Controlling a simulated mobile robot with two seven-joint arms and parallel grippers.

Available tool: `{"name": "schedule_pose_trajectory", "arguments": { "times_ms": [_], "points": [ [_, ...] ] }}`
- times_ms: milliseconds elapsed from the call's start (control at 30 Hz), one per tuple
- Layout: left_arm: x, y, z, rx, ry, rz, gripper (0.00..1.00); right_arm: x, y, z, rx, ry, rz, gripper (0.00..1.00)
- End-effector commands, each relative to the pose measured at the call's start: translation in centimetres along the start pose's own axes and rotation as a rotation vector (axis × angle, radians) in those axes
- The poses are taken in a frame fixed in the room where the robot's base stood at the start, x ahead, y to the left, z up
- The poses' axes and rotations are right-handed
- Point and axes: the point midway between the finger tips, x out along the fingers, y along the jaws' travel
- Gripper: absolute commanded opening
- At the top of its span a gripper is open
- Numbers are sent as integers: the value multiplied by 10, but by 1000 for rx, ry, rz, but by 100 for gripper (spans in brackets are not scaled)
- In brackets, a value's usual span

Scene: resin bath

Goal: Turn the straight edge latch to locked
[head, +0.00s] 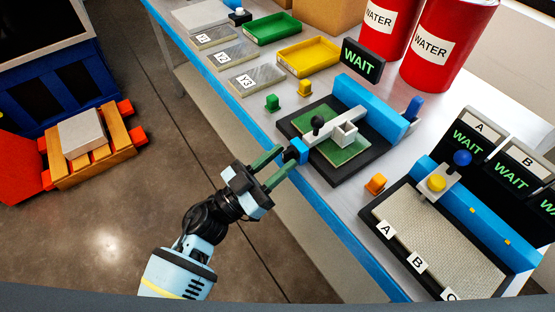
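The fixture with the green plate (350,156) stands on the table. A light grey straight edge (325,132) with a black knob (317,122) lies across it. At its near left end is a small blue block (299,147) with a dark piece pointing toward my gripper; this looks like the latch, but I cannot read its setting. My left gripper (286,157) has its green fingers apart, with their tips at either side of the dark piece. Contact cannot be made out. My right gripper is not in view.
A blue rail (370,105) runs behind the plate, with a dark WAIT sign (362,60) beyond. Small green (272,102), yellow (304,88) and orange (375,184) blocks sit nearby. A lettered fixture (425,235) stands right. Red WATER buckets (433,45) stand at the back.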

Motion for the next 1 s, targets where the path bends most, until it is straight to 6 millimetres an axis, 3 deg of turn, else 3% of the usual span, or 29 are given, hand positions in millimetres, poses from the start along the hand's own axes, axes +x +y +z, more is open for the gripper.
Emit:
{"name": "schedule_pose_trajectory", "arguments": {
  "times_ms": [200,433,1000],
  "points": [
    [0,0,0,0,0,0,30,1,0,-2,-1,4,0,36],
    [0,0,0,0,0,0,0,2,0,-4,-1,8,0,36],
    [0,-1,0,112,-2,48,0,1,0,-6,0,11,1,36]
  ]
}}
